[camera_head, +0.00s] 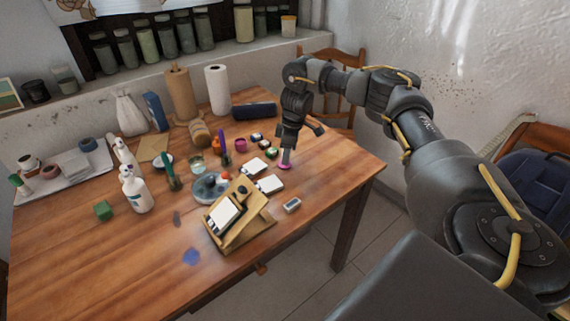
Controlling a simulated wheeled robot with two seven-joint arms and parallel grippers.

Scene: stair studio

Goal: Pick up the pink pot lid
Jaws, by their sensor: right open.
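The pink pot lid (284,167) lies on the wooden table near its right side, a small flat magenta disc. My right gripper (287,156) reaches down over it from above, fingers pointing down, and is open. The fingertips are at or just above the lid and cover part of it; I cannot tell whether they touch it. A small magenta pot (240,146) stands further back to the left. My left gripper is out of view.
White-topped boxes (269,184) lie just left of the lid. A wooden stand with a tablet (240,213) is at the front, with a small grey device (292,205) beside it. Paper rolls (217,88) stand behind. The table's right corner is clear.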

